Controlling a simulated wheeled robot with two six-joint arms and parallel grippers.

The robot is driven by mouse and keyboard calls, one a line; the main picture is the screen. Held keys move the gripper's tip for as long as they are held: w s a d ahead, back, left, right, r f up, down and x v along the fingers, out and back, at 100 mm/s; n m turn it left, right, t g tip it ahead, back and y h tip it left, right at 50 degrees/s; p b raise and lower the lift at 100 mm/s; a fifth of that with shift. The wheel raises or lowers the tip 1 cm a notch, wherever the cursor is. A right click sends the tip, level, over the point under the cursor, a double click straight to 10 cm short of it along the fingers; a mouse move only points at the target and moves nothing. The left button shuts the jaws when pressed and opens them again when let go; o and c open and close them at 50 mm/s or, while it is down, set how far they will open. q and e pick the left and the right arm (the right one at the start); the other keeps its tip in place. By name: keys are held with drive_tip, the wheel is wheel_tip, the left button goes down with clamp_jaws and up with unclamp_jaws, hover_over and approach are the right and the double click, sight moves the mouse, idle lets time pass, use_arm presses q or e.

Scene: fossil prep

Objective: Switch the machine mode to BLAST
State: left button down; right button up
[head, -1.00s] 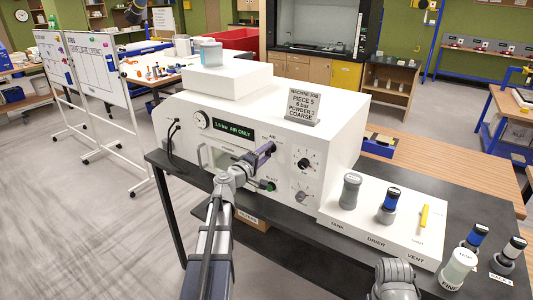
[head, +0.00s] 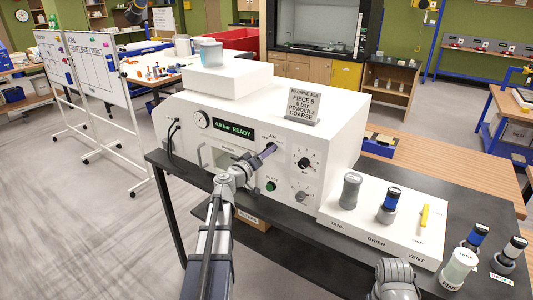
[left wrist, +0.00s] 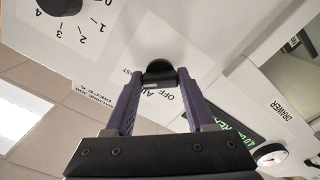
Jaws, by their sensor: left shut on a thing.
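The white machine (head: 325,140) stands on a dark bench, and its green display (head: 233,131) reads about 4.0 bar READY. The black mode knob (left wrist: 160,73) shows in the left wrist view between the purple fingers of my left gripper (left wrist: 160,82). OFF and parts of the AIR and BLAST labels show around it. In the head view my left gripper (head: 268,150) is at the front panel and hides the knob. It is shut on the knob. A green BLAST button or lamp (head: 270,186) is below it.
Two dials (head: 303,162) are right of the gripper. A job sign (head: 303,106) stands on the machine. A white stand (head: 385,225) holds a grey container, a blue-banded one and a yellow handle. Several bottles (head: 459,270) stand at the bench's right.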

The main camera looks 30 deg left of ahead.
use_arm(q)
drive_tip(key=shift+d+f, duration=0.1)
idle(0.4)
drive_tip(key=shift+c, duration=1.2)
unclamp_jaws()
drive_tip(key=shift+s, duration=0.15)
drive_tip(key=s, duration=0.7)
drive_tip(key=shift+s+a, duration=0.3)
drive_tip(key=shift+a, duration=0.05)
